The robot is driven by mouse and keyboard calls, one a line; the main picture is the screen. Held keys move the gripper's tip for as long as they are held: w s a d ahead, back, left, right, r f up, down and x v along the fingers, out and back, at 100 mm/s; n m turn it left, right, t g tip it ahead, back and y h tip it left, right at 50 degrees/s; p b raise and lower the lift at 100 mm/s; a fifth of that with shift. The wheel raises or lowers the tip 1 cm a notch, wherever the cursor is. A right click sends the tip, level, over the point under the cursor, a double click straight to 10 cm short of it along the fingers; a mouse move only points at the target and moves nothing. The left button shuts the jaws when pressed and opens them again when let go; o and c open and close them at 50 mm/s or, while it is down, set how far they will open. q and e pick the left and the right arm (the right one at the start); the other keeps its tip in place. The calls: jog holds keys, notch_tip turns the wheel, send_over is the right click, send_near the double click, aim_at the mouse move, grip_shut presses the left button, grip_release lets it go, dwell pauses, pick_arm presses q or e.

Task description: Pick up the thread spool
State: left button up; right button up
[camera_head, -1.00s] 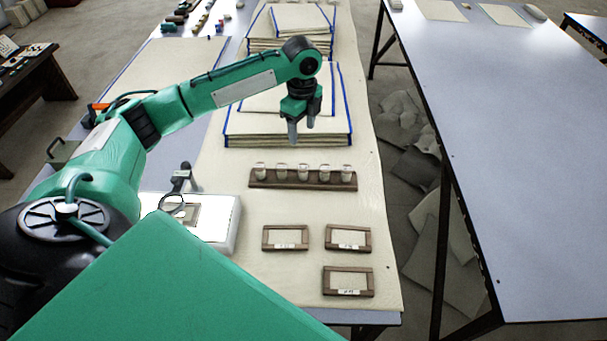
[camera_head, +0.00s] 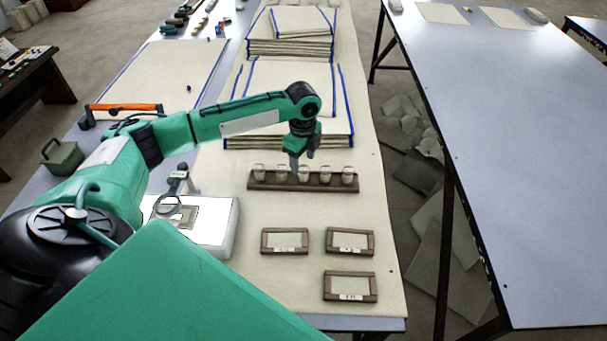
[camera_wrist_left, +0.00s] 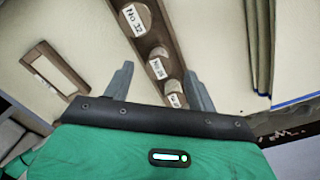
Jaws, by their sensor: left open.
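Several pale thread spools with white labels (camera_head: 326,174) stand in a row in a dark wooden rack (camera_head: 262,184). In the left wrist view the rack (camera_wrist_left: 181,50) runs diagonally, with a spool labelled No.32 (camera_wrist_left: 137,18), a second spool (camera_wrist_left: 156,66) and a third (camera_wrist_left: 174,88) nearer the gripper. My left gripper (camera_head: 301,162) points down over the rack's middle in the head view and partly covers the spools behind it. In the left wrist view it (camera_wrist_left: 160,86) is open, with the nearer spools between its fingers. Contact cannot be told. My right gripper is out of view.
Small wooden frames (camera_head: 350,285) lie in front of the rack. A magnifier (camera_head: 172,200) stands on a white block (camera_head: 225,232) to the left. Stacked cloth sheets (camera_head: 240,142) lie behind.

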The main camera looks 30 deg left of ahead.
aim_at(304, 169)
pick_arm(q)
jog(key=f, duration=0.4)
jog(key=shift+s+d+f, duration=0.1)
jog(key=shift+d+f, duration=0.1)
jog(key=shift+f, duration=0.2)
jog(key=c, duration=1)
jog(key=shift+c, duration=0.3)
jog(key=shift+r, duration=0.15)
